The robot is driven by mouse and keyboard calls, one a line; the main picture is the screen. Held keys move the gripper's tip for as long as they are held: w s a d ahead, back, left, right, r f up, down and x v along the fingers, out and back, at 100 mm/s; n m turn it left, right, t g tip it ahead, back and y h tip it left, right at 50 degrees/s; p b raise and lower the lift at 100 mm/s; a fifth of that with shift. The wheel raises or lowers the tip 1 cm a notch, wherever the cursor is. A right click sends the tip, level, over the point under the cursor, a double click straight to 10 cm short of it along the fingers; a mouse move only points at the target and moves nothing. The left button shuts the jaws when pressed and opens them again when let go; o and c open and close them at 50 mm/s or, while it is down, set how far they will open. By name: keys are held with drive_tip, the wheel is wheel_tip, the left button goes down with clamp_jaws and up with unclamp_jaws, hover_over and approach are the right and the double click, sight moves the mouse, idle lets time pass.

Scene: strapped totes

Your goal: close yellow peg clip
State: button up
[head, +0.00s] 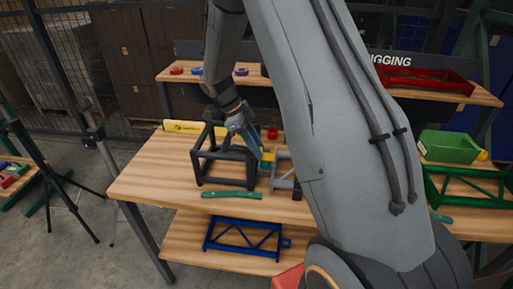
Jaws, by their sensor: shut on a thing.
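My gripper (265,153) is over the wooden workbench (144,186), at the right side of a black frame (224,182). A small yellow piece, which looks like the yellow peg clip (269,157), shows right at my fingertips. My gripper is shut on it as far as the small view tells. A teal part sits just below the yellow piece, and a grey frame (283,183) stands beside it on the right. My forearm hides the bench further right, and the exact pose of the clip is too small to tell.
A green strip (232,195) lies at the bench's front edge. A yellow tube (182,127) lies at the back left and a red round item (272,133) behind my gripper. A blue frame (246,237) is on the lower shelf. A green bin (449,147) stands at right.

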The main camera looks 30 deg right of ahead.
drive_tip(key=shift+w, duration=0.15)
drive_tip(key=o, duration=1.1)
drive_tip(key=shift+c, duration=0.2)
drive_tip(key=b+v, duration=0.2)
drive_tip(key=v, duration=0.5)
drive_tip(key=shift+a+r, duration=0.15)
drive_tip(key=shift+r, duration=0.2)
